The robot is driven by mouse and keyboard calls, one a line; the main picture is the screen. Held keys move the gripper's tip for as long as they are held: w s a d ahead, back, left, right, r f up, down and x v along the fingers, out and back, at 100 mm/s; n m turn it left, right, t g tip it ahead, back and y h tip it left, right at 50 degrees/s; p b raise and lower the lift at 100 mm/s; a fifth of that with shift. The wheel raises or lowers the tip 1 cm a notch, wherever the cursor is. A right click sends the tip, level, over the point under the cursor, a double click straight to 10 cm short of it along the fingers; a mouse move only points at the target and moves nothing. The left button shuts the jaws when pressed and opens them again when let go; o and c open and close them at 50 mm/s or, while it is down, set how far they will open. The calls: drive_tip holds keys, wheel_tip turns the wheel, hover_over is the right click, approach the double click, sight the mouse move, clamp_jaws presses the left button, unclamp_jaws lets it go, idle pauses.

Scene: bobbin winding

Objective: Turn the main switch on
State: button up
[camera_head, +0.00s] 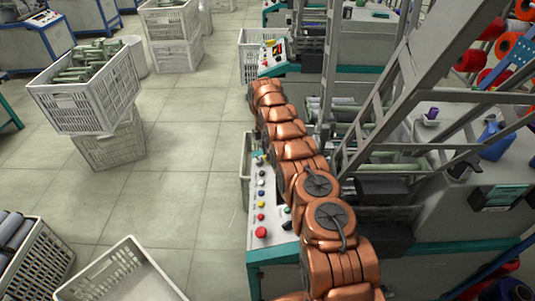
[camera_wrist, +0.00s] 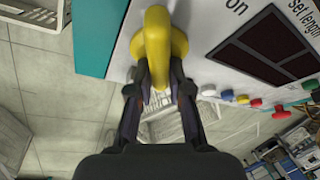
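The main switch is a yellow rotary handle (camera_wrist: 158,38) on a pale control panel, near the panel's teal edge in the wrist view. The word "on" is printed to its right. My gripper (camera_wrist: 160,78) has one dark finger on each side of the handle's near end, and both appear to press against it. The fingers hide part of the handle. In the head view my copper-coloured arm reaches away over the machine side, and its fingers and the switch cannot be made out there.
Right of the switch, the panel has a dark red display (camera_wrist: 265,48) and several coloured buttons (camera_wrist: 243,99). A crate of bobbins (camera_head: 88,95) stands stacked on the left, with more crates in front. The tiled aisle (camera_head: 185,150) between is clear. Machine frames stand close on the right.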

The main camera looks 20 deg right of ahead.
clamp_jaws()
drive_tip(key=shift+m+b, duration=0.6)
drive_tip(key=shift+b, duration=0.1)
drive_tip(key=shift+f+m+t+b, duration=0.1)
drive_tip(key=shift+m+t+b, duration=0.25)
drive_tip(key=shift+m+t, duration=0.05)
drive_tip(key=m+b, duration=0.1)
drive_tip(key=m, duration=0.1)
drive_tip(key=m+t+b, duration=0.1)
drive_tip(key=m+b, duration=0.1)
drive_tip(key=shift+d+f+t, duration=0.1)
drive_tip(key=shift+t, duration=0.2)
drive_tip(key=m+b, duration=0.2)
drive_tip(key=m+t+h+b, duration=0.1)
drive_tip(key=m, duration=0.2)
drive_tip(key=shift+w+d+t+h+b, duration=0.1)
drive_tip(key=shift+w+t+h+b, duration=0.1)
drive_tip(key=shift+t+h+b, duration=0.15)
drive_tip(key=shift+r, duration=0.2)
drive_tip(key=o, duration=0.6)
unclamp_jaws()
